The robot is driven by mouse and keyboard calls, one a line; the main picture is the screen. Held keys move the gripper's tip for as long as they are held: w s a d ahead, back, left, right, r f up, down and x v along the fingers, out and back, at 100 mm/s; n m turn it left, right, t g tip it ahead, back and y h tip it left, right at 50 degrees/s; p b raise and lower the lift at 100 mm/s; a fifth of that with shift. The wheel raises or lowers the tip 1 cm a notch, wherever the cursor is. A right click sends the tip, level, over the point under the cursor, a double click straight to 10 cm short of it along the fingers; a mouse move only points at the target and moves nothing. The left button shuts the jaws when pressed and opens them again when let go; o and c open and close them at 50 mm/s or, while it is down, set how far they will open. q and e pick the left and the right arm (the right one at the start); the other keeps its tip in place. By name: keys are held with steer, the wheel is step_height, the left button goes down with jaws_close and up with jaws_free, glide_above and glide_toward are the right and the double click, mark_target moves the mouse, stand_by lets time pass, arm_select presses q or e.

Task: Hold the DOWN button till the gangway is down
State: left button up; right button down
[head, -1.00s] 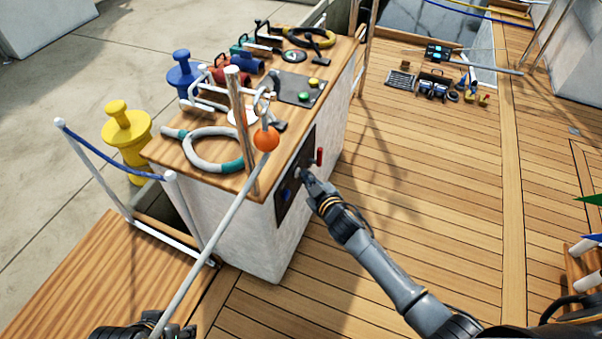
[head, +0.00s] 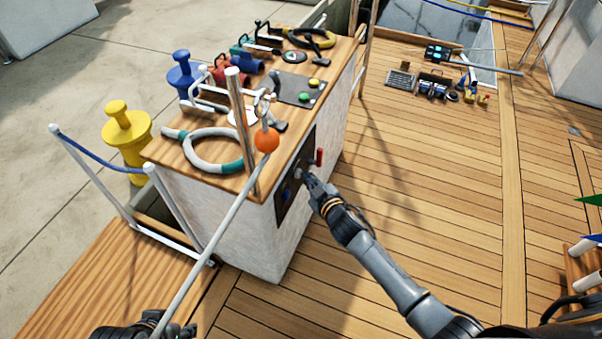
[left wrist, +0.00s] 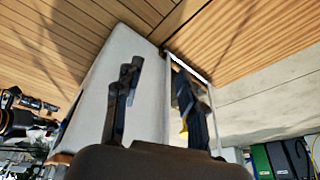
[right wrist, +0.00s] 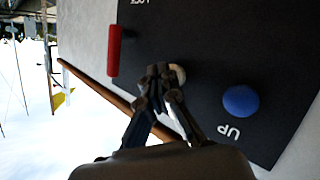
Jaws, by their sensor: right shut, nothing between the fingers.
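The dark control panel (head: 283,211) is on the side of the white console. In the right wrist view it carries a blue button (right wrist: 240,101) beside the word UP and a pale round button (right wrist: 178,73). The pale button is partly hidden by my right gripper (right wrist: 162,72), which is shut and empty with its tips at that button; its label is hidden. The right gripper also shows at the panel in the head view (head: 303,176). The gangway (head: 85,290) is the wooden walkway at lower left, with white rails. My left gripper (left wrist: 156,75) is open and empty.
A red handle (right wrist: 114,50) sticks out of the panel near the right gripper. A pale pole (head: 215,232) crosses in front of the console.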

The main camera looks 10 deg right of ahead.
arm_select(q)
steer(key=shift+x, duration=1.5)
arm_select(e)
steer(key=shift+s+d, duration=0.35)
steer(key=shift+d, duration=0.25)
arm_select(q)
steer(key=shift+r+p, duration=0.2)
steer(key=shift+p, duration=0.1)
step_height(320, 180, down, 7)
steer(key=p, duration=0.1)
steer(key=shift+w+g+p, duration=0.25)
steer(key=shift+g+p, duration=0.05)
steer(key=shift+p, duration=0.1)
arm_select(e)
steer(key=shift+s+d, duration=0.7)
steer(key=shift+d, duration=0.35)
steer(key=shift+s+d, duration=0.7)
steer(key=shift+d, duration=0.3)
arm_select(q)
steer(key=shift+d, duration=0.1)
